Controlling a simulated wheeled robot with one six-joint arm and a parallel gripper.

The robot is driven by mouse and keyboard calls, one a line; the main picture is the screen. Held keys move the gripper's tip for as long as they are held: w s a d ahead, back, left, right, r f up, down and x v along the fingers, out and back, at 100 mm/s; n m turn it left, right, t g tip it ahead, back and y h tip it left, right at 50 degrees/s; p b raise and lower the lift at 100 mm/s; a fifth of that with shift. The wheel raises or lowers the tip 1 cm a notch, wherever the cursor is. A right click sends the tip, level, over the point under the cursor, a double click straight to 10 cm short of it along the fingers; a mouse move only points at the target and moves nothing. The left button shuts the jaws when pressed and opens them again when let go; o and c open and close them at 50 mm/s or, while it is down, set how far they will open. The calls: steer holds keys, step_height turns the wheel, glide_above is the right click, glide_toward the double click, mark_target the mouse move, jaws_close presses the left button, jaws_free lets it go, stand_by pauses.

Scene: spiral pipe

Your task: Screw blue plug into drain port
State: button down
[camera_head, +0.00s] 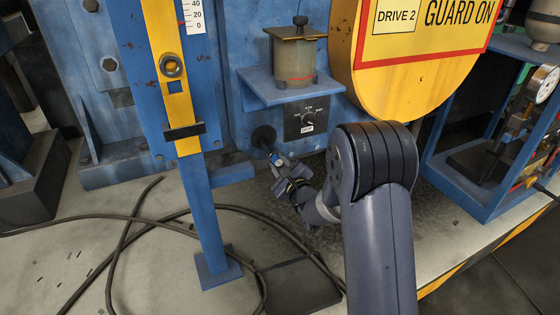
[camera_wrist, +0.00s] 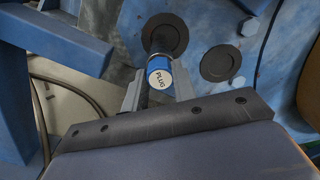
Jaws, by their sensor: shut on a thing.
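A blue plug (camera_wrist: 159,66) with a white end face marked PLUG sits between the fingers of my gripper (camera_wrist: 158,88) in the wrist view. Its far end meets a dark round drain port (camera_wrist: 166,32) on the blue machine; how deep it sits in the port cannot be told. In the head view my gripper (camera_head: 281,167) is low at the machine's front, with the plug (camera_head: 274,158) small at its tip. The port (camera_head: 263,136) shows as a dark ring just up and left of the plug.
A second dark disc (camera_wrist: 221,63) lies right of the port. A blue post (camera_head: 208,200) with a yellow gauge strip stands left of my gripper. A blue shelf (camera_head: 262,95) with a cup and a yellow guard (camera_head: 400,70) are above. Black hoses (camera_head: 120,240) lie on the floor.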

steer(key=m, duration=0.3)
steer(key=shift+p, duration=0.3)
steer(key=c, duration=1.4)
jaws_free()
steer(key=shift+o, duration=0.2)
steer(key=shift+f, duration=0.1)
